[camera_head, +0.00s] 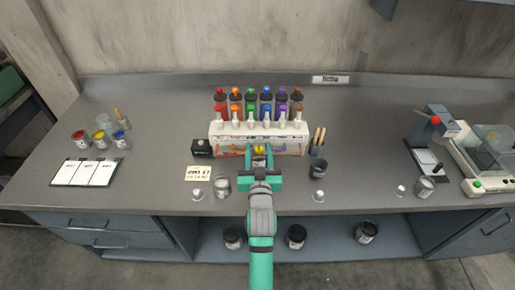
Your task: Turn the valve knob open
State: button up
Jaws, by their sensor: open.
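A white dispenser rack (225,131) stands at the middle of the counter, with paired bottles in red, orange, green, blue, purple and brown above it. My gripper (259,160) is in front of the rack's lower middle, open, pointing away from the camera. A small yellow part (259,149) shows between its fingers, at the rack's front. It may be the valve knob, but I cannot tell for sure, nor whether the fingers touch it. My gripper and arm hide part of the rack's front.
A metal can (222,186) and a yellow note (198,173) are left of my arm. A dark cup (318,169) is to the right. Open paint cans (80,139) stand far left; a scale (485,160) stands far right. Counter between is partly clear.

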jog(key=s, duration=0.9)
jog(key=shift+s+d, duration=0.15)
jog(key=shift+s, duration=0.2)
jog(key=s+a+f+m+g+h, duration=0.1)
jog(key=s+f, duration=0.4)
jog(key=s, duration=0.4)
jog(key=s+a+f, duration=0.1)
jog(key=s+f, duration=0.5)
jog(key=s, duration=0.3)
jog(key=s+g, duration=0.1)
jog(key=s, duration=1.9)
jog(key=shift+d+r+n+g+y, duration=0.2)
jog(key=shift+n+g+y, duration=0.1)
jog(key=shift+n, duration=0.1)
